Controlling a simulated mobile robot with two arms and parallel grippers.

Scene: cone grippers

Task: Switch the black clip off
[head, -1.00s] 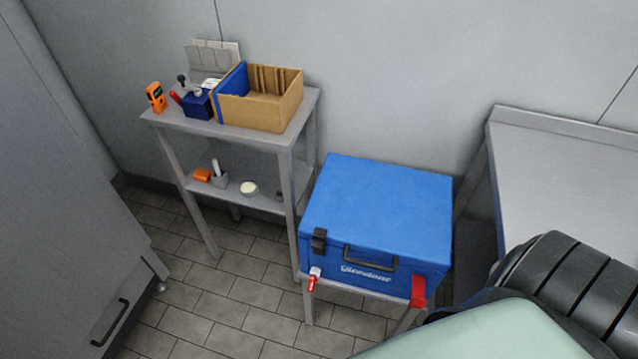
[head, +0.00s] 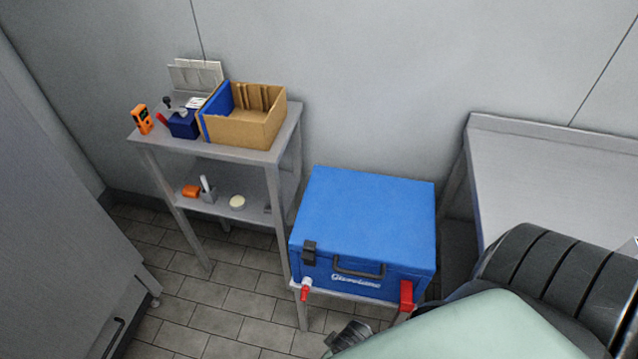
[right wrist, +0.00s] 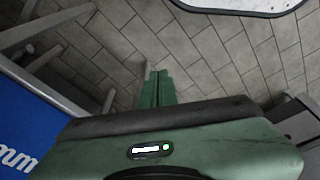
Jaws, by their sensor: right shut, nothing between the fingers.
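The black clip (head: 309,252) is on the upper left of the front of a blue cooler box (head: 365,215), across the lid seam. A red clip (head: 406,294) is at the right of the same front. My right gripper (right wrist: 157,74) shows in the right wrist view as green fingers shut together and empty over the tiled floor. Part of the blue box (right wrist: 35,130) is at the left of that view, apart from the fingers. The black clip is not visible there. My left gripper is out of view.
The box stands on a low metal stand. A grey shelf (head: 165,143) to its left bears an open cardboard box (head: 250,130), a blue item and an orange device (head: 142,119). A metal table (head: 560,185) is at right. The floor in front is clear.

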